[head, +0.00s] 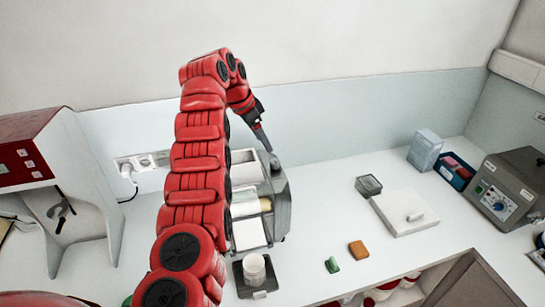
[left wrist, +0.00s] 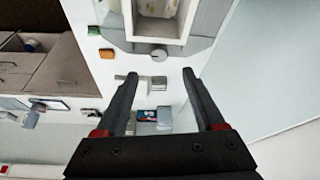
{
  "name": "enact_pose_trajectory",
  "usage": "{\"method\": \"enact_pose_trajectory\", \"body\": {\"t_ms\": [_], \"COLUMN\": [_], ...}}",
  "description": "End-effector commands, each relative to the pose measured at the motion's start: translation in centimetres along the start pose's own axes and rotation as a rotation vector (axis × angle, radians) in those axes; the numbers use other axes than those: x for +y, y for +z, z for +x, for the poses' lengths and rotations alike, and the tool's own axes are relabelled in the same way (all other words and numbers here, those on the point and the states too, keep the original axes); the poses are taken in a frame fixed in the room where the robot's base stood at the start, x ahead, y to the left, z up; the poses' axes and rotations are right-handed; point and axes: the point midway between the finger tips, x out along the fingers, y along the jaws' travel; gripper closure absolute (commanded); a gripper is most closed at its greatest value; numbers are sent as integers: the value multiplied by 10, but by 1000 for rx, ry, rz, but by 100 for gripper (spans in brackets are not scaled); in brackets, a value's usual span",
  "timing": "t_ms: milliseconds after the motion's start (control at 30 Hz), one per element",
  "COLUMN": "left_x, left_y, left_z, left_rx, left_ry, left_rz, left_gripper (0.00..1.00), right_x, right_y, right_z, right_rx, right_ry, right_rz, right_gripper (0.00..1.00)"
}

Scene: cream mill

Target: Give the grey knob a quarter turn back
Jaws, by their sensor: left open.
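The grey machine (head: 283,208) with light trays stands in the middle of the counter in the head view. In the left wrist view its grey end (left wrist: 195,43) is at the top, with a small rounded grey part that looks like the knob (left wrist: 159,54) at its edge. I cannot make out this knob in the head view. My left gripper (head: 268,149) points down by the machine's back end. In the left wrist view the fingers (left wrist: 159,75) are apart and empty, with the knob just past the tips. My right gripper is not in view.
A white slab (head: 398,216), a dark-rimmed box (head: 368,185), and green (head: 332,265) and orange (head: 358,250) blocks lie right of the machine. A grey box with a dial (head: 508,183) stands far right. A cup (head: 255,268) stands in front. Counter space between is clear.

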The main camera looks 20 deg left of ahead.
Motion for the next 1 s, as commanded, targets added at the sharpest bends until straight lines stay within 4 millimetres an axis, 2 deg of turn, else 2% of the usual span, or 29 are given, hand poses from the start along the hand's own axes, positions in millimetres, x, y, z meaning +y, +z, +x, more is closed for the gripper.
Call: {"method": "enact_pose_trajectory", "body": {"t_ms": [200,400,600,867,1000], "left_x": [2,1,1,1,1], "left_y": [-3,-2,-1,-1,-1], "left_z": [41,75,91,93,93], "left_rx": [-4,0,0,2,2], "left_ry": [6,4,2,1,1], "left_rz": [2,1,0,1,1], "left_gripper": [30,30,30,30,53], "right_x": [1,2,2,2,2], "right_y": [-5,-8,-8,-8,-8], "right_z": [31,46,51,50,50], "right_rx": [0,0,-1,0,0], "right_ry": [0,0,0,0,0], "right_rz": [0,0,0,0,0], "right_gripper": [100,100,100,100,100]}}
